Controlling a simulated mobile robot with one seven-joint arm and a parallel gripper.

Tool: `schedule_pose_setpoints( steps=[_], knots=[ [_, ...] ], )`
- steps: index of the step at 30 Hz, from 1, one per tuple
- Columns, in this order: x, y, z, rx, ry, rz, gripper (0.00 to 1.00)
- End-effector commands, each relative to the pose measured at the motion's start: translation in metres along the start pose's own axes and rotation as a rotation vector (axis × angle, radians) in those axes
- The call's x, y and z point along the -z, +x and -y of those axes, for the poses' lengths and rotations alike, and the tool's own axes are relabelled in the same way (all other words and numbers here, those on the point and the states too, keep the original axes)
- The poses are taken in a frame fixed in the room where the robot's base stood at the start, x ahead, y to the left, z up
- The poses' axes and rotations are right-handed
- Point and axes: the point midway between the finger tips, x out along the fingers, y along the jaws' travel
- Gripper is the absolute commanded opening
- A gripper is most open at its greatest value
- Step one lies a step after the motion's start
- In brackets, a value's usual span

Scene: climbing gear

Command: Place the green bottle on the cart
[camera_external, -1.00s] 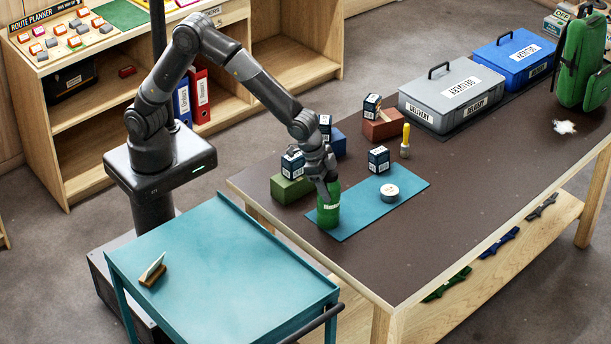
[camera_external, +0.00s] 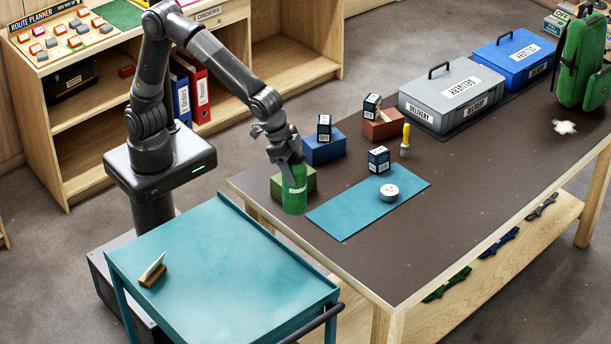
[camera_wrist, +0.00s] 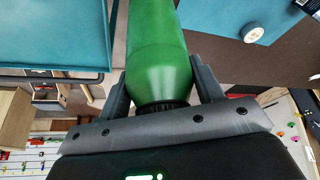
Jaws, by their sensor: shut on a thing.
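The green bottle (camera_external: 294,194) is upright in my gripper (camera_external: 287,163) in the external view, at the left edge of the table, off the blue mat's left side. In the wrist view, the green bottle (camera_wrist: 158,62) sits between both fingers of my gripper (camera_wrist: 163,92), which is shut on it. Whether its base touches the table is hard to tell. The cart (camera_external: 225,265) with its teal top stands in front of the table, lower left of the bottle. The cart's teal top may also show at the upper left of the wrist view.
A brush with a wooden base (camera_external: 152,272) lies on the cart's left part; the rest of its top is clear. The blue mat (camera_external: 345,213) holds a white round tin (camera_external: 389,192) and a dark box (camera_external: 378,160). A green block (camera_external: 307,178) stands behind the bottle.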

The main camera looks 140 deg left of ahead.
Motion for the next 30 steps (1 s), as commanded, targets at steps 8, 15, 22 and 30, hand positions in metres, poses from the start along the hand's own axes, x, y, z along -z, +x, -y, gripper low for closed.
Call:
schedule_pose_setpoints(
  steps=[8,15,22,30],
  knots=[
    [0.001,-0.005,-0.028,-0.011,0.026,0.0,0.14],
    [-0.003,-0.018,-0.134,-0.054,0.134,0.0,0.14],
    [-0.032,-0.04,-0.252,-0.1,0.248,0.001,0.14],
    [-0.093,-0.076,-0.377,-0.155,0.374,0.0,0.14]
  ],
)
